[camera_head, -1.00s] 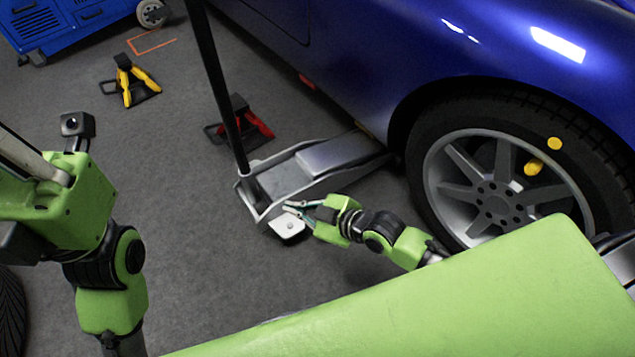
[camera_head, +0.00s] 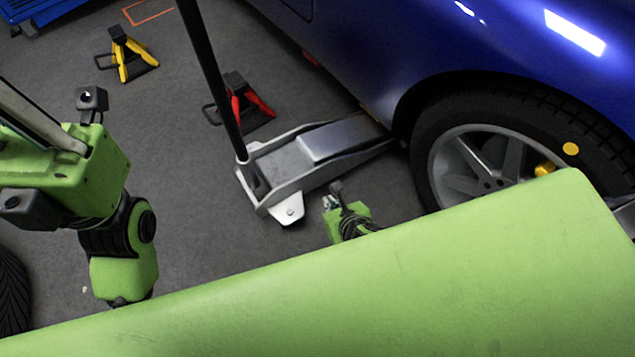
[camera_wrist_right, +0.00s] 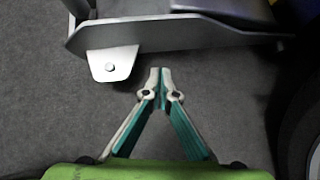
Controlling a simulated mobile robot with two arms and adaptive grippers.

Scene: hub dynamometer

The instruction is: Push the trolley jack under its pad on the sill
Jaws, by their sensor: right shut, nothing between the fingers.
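The silver trolley jack (camera_head: 315,155) lies on the floor, its far end by the blue car's (camera_head: 460,60) lower edge just left of the wheel. Its black handle (camera_head: 212,85) stands up at the near-left end. The pad on the sill cannot be made out. My right gripper (camera_head: 330,203) is low beside the jack, right of its white bracket (camera_head: 290,208). In the right wrist view the fingers (camera_wrist_right: 159,72) are together and empty, a small gap short of the jack's side plate (camera_wrist_right: 165,33) and right of the bracket (camera_wrist_right: 112,62). My left arm is at the left; its fingers are not visible.
A red jack stand (camera_head: 248,103) is close behind the jack, left of its far half. A yellow jack stand (camera_head: 127,55) is farther left. The car's wheel (camera_head: 490,150) is right of the jack. The grey floor left of the jack is mostly clear.

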